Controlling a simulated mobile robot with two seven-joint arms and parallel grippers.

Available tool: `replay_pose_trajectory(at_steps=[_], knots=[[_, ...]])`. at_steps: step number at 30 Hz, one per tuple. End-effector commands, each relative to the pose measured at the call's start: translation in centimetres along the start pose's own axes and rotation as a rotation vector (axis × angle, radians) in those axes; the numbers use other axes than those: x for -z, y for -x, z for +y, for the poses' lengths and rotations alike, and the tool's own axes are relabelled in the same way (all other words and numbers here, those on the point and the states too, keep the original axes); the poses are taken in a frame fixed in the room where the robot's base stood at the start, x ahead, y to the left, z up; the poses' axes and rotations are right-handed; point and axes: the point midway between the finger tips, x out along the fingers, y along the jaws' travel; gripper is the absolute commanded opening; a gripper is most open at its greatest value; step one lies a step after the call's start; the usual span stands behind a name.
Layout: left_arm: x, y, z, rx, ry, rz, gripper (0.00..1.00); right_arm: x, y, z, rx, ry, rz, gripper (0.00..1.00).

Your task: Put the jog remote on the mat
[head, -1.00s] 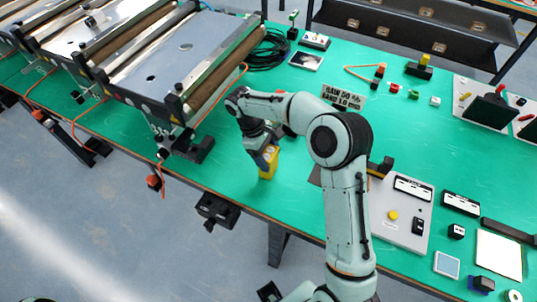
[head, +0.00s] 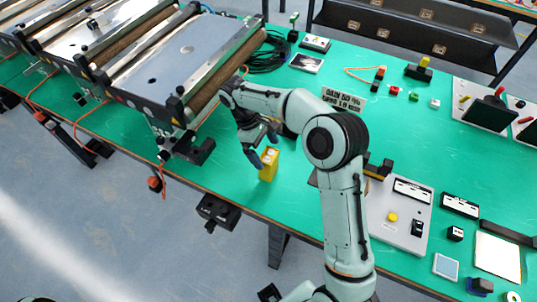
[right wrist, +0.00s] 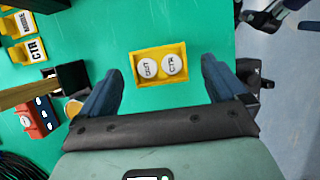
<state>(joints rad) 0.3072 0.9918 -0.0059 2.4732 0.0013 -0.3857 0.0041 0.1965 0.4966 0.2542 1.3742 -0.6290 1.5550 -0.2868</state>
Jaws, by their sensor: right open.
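A yellow box with two round white buttons (head: 268,165), which looks like the jog remote, stands upright on the green tabletop near its front edge. In the right wrist view its button face (right wrist: 160,82) shows between my fingers, with green on both sides of it. My right gripper (head: 262,147) is open and empty, just above and beside the box, its fingers (right wrist: 161,69) apart from it. I cannot tell for sure which flat thing is the mat; a pale square (head: 499,255) lies at the far right. My left gripper is not in view.
Roller conveyors (head: 185,55) stand on the left. A grey control panel (head: 400,228) is right of my right arm, with a small blue-grey square (head: 446,265) in front. A lettered sign (head: 343,99) lies behind the arm. Green table (head: 225,175) left of the box is clear.

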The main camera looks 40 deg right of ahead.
Motion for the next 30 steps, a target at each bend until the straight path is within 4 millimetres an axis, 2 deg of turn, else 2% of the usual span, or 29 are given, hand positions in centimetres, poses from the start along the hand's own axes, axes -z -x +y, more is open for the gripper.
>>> replay_pose_trajectory(at_steps=[1, 6, 12, 30], knots=[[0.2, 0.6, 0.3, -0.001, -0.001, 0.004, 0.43, 0.1, 1.6, 0.1, -0.003, 0.0, 0.006, 0.98], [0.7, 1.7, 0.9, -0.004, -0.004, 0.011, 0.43, 0.1, 5.2, 0.0, -0.001, 0.0, 0.004, 0.98], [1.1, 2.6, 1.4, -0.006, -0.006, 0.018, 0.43, 0.0, 7.7, 0.0, 0.0, 0.001, 0.001, 0.98], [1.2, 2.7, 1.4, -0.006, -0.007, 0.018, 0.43, 0.0, 8.2, 0.0, 0.001, 0.001, -0.001, 0.98]])
